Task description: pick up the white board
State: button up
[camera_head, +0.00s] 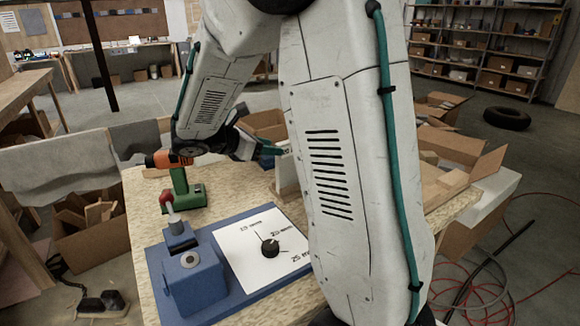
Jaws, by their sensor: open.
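A white board (287,175) stands upright on the worktable, right of the drill. My own arm link covers its right part. My gripper (272,150) is at the board's upper left edge, with its teal fingers pointing towards it. The gripper is open. The gap between the fingers is small in this view, and I cannot tell whether the board is between them or whether they touch it.
A green and orange drill (181,183) stands on the worktable (140,215). In front are a blue fixture with a red-tipped lever (193,285) and a white dial panel (240,252). Cardboard boxes (455,150) are at right; a tyre (507,118) lies on the floor behind.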

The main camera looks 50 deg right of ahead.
aim_at(290, 147)
jog(key=x, duration=0.8)
jog(key=shift+w+d+r, duration=0.15)
jog(key=shift+d+r, duration=0.05)
jog(key=shift+r, duration=0.15)
grip_shut()
